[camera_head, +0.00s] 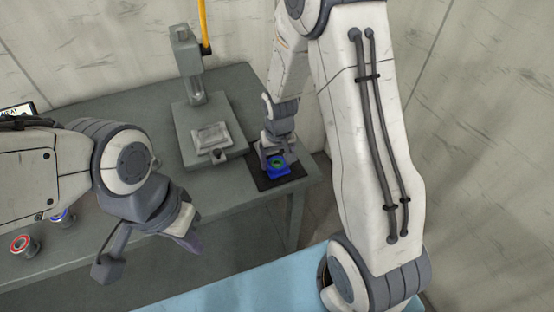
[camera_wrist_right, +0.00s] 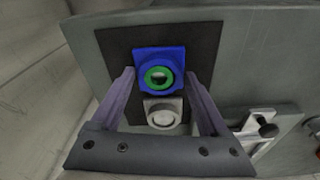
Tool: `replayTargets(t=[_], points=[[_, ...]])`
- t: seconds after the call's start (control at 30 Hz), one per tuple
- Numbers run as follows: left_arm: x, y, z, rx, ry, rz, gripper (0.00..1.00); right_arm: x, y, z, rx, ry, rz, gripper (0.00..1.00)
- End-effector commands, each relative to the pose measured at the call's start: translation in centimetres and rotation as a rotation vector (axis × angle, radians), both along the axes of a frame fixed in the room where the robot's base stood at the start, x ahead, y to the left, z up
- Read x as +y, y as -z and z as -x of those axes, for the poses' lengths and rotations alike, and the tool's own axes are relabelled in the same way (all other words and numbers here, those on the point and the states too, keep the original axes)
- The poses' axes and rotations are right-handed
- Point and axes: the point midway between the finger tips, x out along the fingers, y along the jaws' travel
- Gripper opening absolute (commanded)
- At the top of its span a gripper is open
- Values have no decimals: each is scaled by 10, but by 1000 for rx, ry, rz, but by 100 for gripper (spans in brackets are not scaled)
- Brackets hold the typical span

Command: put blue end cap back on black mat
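The blue end cap (camera_head: 279,171) has a green ring in its middle and shows over the black mat (camera_head: 262,182) at the right end of the table. In the right wrist view the cap (camera_wrist_right: 144,57) sits between the fingertips of my right gripper (camera_wrist_right: 159,76), with both tips against its sides. Whether the cap touches the mat (camera_wrist_right: 205,45) is hard to tell. The right gripper (camera_head: 273,157) is over the mat in the head view. My left gripper (camera_head: 188,240) hangs in front of the table, away from the cap; its opening is not clear.
A grey end cap (camera_wrist_right: 163,114) lies on the mat beside the blue one. A grey press (camera_head: 190,100) with a yellow lever stands left of the mat. Red-ringed (camera_head: 22,245) and blue-ringed (camera_head: 62,217) parts stand at the table's left.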

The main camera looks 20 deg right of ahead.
Motion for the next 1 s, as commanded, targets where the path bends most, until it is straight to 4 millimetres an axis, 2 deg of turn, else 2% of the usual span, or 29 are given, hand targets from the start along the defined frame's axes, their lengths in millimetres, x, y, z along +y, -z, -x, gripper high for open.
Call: replayTargets(t=[0.3,0.47,0.57,0.8,1.0], points=[[0,0,0,0,0,0,0,0,0,1,2,0,1,95],[0,-2,0,0,0,0,0,0,-10,0,-2,0,0,95],[0,-2,0,0,0,0,0,0,-27,2,-4,1,0,95],[0,0,0,0,0,0,0,1,-80,8,-5,0,1,95],[0,0,0,0,0,0,0,1,-111,12,-3,-1,1,95]])
